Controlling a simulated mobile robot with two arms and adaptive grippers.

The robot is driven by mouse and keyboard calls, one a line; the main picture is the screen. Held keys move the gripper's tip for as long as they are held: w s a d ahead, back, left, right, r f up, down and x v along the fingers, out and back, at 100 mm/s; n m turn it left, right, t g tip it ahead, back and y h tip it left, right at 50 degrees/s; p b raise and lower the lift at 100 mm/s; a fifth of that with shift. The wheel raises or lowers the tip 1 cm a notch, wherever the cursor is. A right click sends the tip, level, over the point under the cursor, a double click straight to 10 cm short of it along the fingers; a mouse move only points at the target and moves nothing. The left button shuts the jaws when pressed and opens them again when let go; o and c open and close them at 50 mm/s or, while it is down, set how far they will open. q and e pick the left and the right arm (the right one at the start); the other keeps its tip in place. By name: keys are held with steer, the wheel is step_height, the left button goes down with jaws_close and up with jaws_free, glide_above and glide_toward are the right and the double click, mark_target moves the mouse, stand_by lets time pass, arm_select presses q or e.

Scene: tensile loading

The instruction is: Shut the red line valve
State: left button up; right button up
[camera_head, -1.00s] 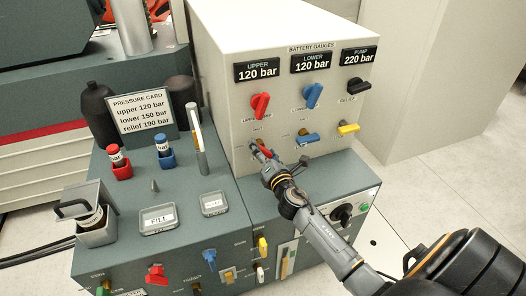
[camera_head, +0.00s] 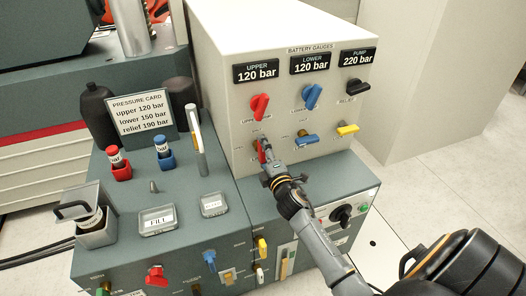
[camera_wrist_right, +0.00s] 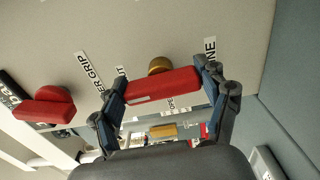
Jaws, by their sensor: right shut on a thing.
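The red line valve (camera_head: 262,156) is the lower red lever on the cream panel, under the upper red knob (camera_head: 260,106). My right gripper (camera_head: 265,148) is shut on its lever. In the head view the lever stands nearly upright, partly hidden by the gripper. In the right wrist view the red lever (camera_wrist_right: 160,86) lies between both fingers of the gripper (camera_wrist_right: 162,92), in front of a brass stem (camera_wrist_right: 159,66). Printed labels show around it, partly covered. My left gripper is not in view.
The blue line lever (camera_head: 307,141) lies nearly level to the right, with a yellow lever (camera_head: 347,129) beyond it. A blue knob (camera_head: 312,96) and black relief knob (camera_head: 358,86) sit above. Gauges (camera_head: 310,64) read 120, 120 and 220 bar.

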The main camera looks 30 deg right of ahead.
stand_by(0.6)
steer(key=o, duration=1.2)
steer(key=shift+c, duration=0.2)
steer(key=v, duration=1.2)
steer(key=shift+s+d+f+m, duration=0.1)
steer(key=shift+m, duration=0.3)
